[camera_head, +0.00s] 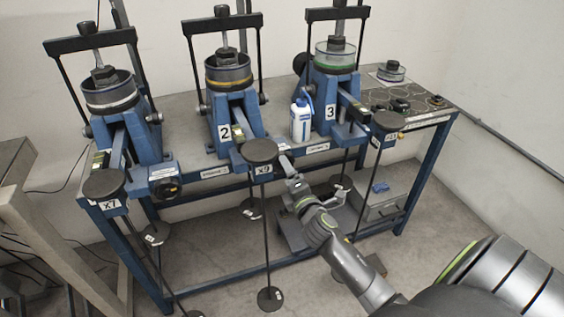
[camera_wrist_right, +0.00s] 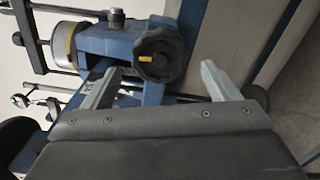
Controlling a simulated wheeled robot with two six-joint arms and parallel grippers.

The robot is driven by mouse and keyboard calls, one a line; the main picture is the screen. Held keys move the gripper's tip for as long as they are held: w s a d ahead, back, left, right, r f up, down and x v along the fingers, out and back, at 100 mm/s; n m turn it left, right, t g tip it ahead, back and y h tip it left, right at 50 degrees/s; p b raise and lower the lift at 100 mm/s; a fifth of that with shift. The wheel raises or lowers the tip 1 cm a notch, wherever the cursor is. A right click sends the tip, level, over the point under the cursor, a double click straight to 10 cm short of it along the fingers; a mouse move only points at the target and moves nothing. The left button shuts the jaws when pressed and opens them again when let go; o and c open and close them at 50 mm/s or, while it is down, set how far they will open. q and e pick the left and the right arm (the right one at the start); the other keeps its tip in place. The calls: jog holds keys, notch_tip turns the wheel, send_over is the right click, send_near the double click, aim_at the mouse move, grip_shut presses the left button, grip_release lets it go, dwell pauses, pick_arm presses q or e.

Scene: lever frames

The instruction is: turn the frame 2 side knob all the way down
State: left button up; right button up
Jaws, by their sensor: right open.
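Frame 2 (camera_head: 222,108) is the middle blue lever frame, with a yellow-ringed cell on top and a "2" label. My right gripper (camera_head: 286,164) is at its front right, beside the round x9 weight (camera_head: 259,151). In the right wrist view a black lobed side knob (camera_wrist_right: 160,48) with a yellow mark sits on a blue body, between and just beyond the open fingers (camera_wrist_right: 160,72). Nothing is held; whether a finger touches the knob I cannot tell. In the head view the gripper hides this knob. My left gripper is not in view.
Frame 3 (camera_head: 322,88) and a small white bottle (camera_head: 301,120) stand close to the right of frame 2. Another frame (camera_head: 140,118) with its own black knob (camera_head: 166,188) is at the left. Hanging weight rods (camera_head: 266,232) drop in front of the bench.

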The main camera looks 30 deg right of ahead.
aim_at(283, 172)
jog(key=s+m, duration=0.1)
jog(key=m, duration=0.3)
jog(key=s+m+p, duration=0.1)
jog(key=m, duration=0.3)
jog(key=s+a+m, duration=0.1)
jog(key=s+m, duration=0.1)
jog(key=m, duration=0.1)
jog(key=shift+m+p, duration=0.3)
jog(key=shift+m, duration=0.1)
jog(key=x, duration=1)
jog(key=shift+c, duration=0.3)
jog(key=shift+s+f, duration=0.1)
jog(key=shift+f, duration=0.1)
jog(key=c, duration=1.1)
jog(key=shift+o, duration=0.2)
jog(key=shift+b, duration=0.3)
